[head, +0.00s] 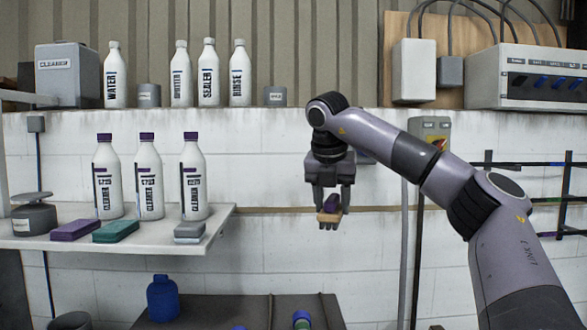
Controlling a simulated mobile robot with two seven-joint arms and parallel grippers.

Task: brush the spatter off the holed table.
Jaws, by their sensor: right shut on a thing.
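My right gripper (329,217) hangs pointing down near the middle of the head view, in front of the white block wall. The held thing is up in the air, apart from any surface. No table with visible holes and no spatter can be made out. My left gripper is not in view.
A white shelf (225,226) at left bears several purple-capped bottles and flat pads. A dark surface (235,310) at the bottom has a blue bottle (162,298) at its left. A ledge behind holds white bottles, and a control box (528,78) stands at upper right.

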